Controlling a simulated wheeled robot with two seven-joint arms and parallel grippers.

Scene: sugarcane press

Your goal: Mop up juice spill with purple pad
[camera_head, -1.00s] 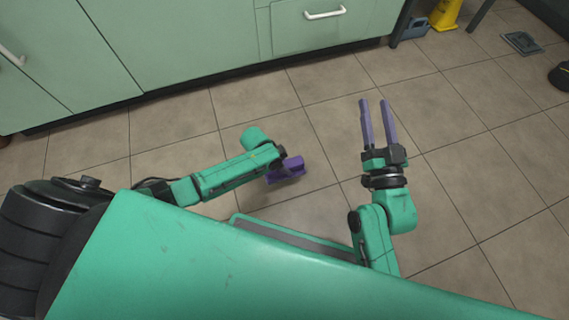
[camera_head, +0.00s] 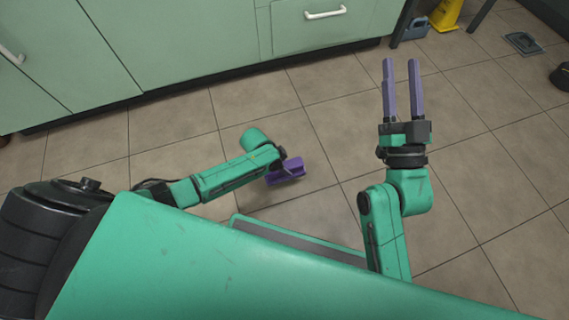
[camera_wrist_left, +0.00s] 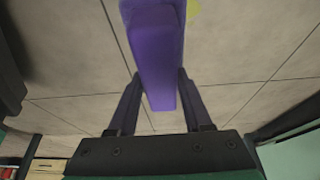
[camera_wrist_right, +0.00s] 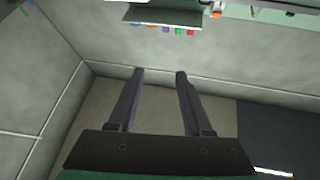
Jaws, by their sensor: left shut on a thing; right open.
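The purple pad (camera_head: 286,170) is low over the tiled floor, in front of the green cabinets. My left gripper (camera_wrist_left: 160,76) is shut on the pad, with a finger on each side of it; the pad (camera_wrist_left: 158,60) fills the middle of the left wrist view. A small yellow patch (camera_wrist_left: 194,10), perhaps the juice spill, shows at the top of that view, partly hidden behind the pad. I cannot make out a spill in the head view, nor whether the pad touches the floor. My right gripper (camera_head: 401,64) is open and empty, its fingers pointing away from me.
Green cabinets (camera_head: 180,50) line the back. At the back right are a blue-grey container (camera_head: 416,28), a yellow object (camera_head: 447,14), a dark flat item (camera_head: 523,43) and a black object (camera_head: 561,77) at the edge. The tiled floor (camera_head: 330,120) between the grippers is clear.

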